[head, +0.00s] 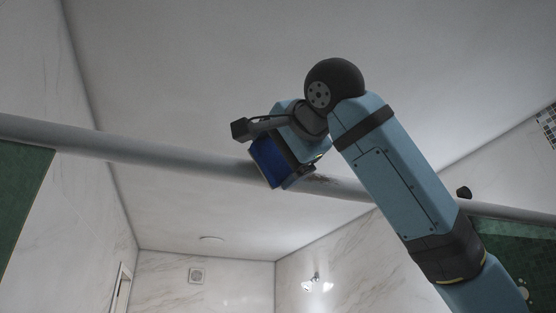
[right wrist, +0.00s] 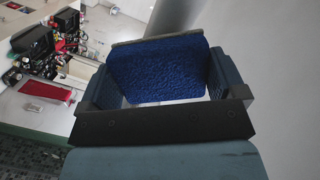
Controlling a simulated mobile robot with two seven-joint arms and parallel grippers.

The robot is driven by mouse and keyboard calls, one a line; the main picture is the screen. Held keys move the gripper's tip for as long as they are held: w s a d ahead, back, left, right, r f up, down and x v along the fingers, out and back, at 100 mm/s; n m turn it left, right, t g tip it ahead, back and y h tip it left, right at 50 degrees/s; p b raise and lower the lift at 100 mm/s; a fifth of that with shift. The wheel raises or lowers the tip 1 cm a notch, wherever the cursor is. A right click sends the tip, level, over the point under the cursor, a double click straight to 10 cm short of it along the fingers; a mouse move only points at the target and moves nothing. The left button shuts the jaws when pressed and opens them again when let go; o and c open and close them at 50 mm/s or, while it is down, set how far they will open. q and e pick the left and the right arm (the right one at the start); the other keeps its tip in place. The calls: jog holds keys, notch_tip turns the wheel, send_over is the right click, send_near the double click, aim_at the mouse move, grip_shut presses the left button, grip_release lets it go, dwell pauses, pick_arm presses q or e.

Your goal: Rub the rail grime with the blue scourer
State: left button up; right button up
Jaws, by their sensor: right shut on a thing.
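The blue scourer (head: 269,163) is held in my right gripper (head: 284,172), which is shut on it. In the head view the scourer is up against the grey rail (head: 160,152); I cannot tell whether it touches. In the right wrist view the scourer (right wrist: 158,70) fills the space between the two fingers (right wrist: 160,85), and the rail (right wrist: 186,22) runs behind it. Part of the rail is hidden behind my right arm. My left gripper is not in view.
Green panels (head: 22,200) hang below the rail at the left and right ends. The right wrist view shows a counter with dark and red items and a red packet (right wrist: 47,90) below.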

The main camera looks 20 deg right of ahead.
jog(key=shift+w, duration=0.95)
